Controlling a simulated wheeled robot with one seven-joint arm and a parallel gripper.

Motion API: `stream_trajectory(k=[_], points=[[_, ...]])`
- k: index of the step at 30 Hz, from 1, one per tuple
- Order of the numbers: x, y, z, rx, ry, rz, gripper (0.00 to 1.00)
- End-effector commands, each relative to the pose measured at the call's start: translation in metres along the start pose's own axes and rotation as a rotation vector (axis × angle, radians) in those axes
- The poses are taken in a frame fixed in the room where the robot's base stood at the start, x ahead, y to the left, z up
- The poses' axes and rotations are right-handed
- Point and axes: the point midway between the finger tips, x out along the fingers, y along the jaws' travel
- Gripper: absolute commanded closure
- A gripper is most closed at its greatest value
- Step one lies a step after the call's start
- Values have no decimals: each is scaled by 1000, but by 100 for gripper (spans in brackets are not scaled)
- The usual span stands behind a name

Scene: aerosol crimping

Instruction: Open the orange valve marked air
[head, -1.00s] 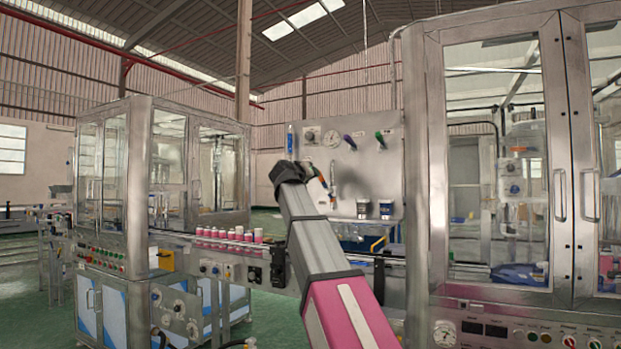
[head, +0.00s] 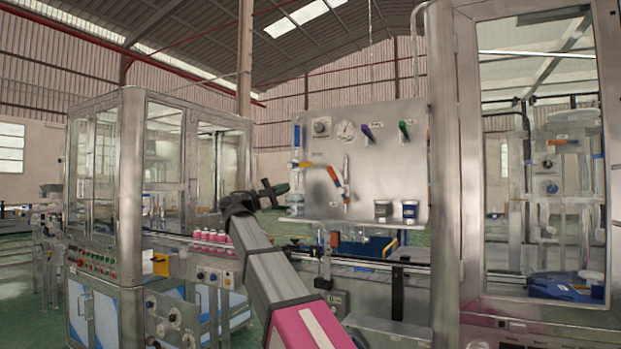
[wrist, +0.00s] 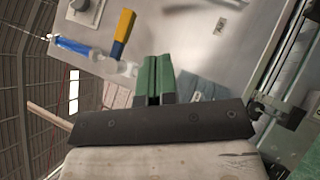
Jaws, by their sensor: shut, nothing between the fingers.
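A grey upright panel (head: 375,185) carries several coloured valve handles. A yellow-orange handle (head: 306,164) points sideways from a fitting at the panel's left edge. An orange-red handle (head: 334,176) slants beside a pipe to its right. The labels are too small to read, so I cannot tell which is marked air. The wrist view shows a yellow-orange lever (wrist: 124,34) on a pale fitting, near a blue handle (wrist: 75,46). My gripper (head: 274,190) is shut and empty, left of and below the handles. Its green fingers (wrist: 154,80) appear apart from the lever.
A conveyor with pink cans (head: 210,237) runs below. Glass-walled machines stand left (head: 130,180) and right (head: 465,150).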

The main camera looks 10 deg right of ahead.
Motion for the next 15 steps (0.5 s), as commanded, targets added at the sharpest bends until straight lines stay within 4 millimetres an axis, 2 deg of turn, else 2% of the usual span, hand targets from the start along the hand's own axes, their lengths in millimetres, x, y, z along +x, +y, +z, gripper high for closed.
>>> stream_trajectory(k=[5, 15], points=[[16, 0, 1, -6, -5, 0, 100], [79, 0, 1, -4, -4, -1, 100]])
